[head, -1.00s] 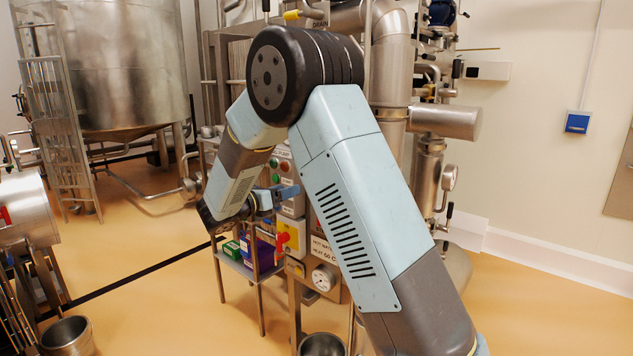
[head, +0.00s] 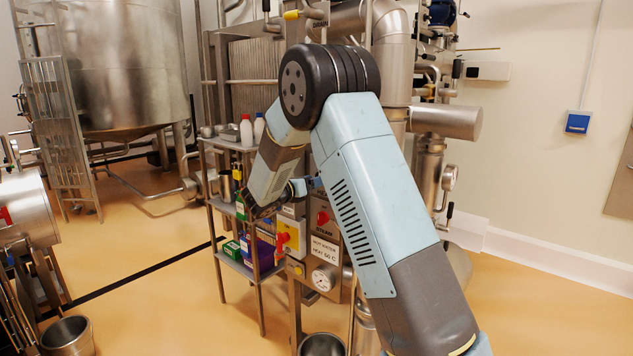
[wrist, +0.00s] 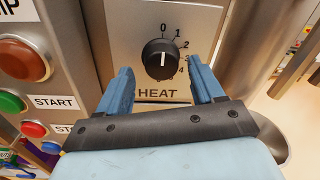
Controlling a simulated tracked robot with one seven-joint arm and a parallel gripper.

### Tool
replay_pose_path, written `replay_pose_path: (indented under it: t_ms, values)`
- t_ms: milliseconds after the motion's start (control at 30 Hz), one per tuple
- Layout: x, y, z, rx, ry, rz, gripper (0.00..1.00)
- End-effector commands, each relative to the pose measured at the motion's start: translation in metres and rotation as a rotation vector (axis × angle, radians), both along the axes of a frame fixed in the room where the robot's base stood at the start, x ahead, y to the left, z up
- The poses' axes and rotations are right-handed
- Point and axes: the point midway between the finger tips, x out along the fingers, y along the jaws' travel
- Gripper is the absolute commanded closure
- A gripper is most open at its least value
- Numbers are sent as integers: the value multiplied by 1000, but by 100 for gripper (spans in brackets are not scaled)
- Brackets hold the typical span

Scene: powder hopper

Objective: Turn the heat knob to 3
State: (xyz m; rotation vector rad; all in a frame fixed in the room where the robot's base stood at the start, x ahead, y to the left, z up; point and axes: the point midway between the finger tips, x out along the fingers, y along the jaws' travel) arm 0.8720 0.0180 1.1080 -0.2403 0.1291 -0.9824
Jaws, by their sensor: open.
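The heat knob (wrist: 162,60) is a round black knob with a white pointer line, in the upper middle of the wrist view. Its pointer stands near the 0, and the marks 0, 1, 2 and 4 show around it; the 3 is hard to make out. The HEAT label (wrist: 158,93) is below it. My gripper (wrist: 160,82) is open, its two blue fingers either side of the label and below the knob, not touching it. In the head view my gripper (head: 308,184) is at the control panel, and my arm hides the knob.
A red button (wrist: 22,62), a green START button (wrist: 10,102) and a smaller red button (wrist: 34,129) are left of my gripper. In the head view a shelf rack (head: 232,264) with bottles and boxes stands left of the panel. A red-and-yellow switch (head: 288,240) is below my gripper.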

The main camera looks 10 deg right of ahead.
Motion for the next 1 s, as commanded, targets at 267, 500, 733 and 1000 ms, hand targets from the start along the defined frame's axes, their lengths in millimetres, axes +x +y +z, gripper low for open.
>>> replay_pose_path:
  t_ms: [267, 500, 733, 1000]
  values:
    - [5, -7, 0, 1, 1, 0, 33]
    - [5, -7, 0, 1, 1, 0, 41]
    - [4, -8, 0, 1, 0, -1, 63]
    - [5, -7, 0, 1, 1, 1, 88]
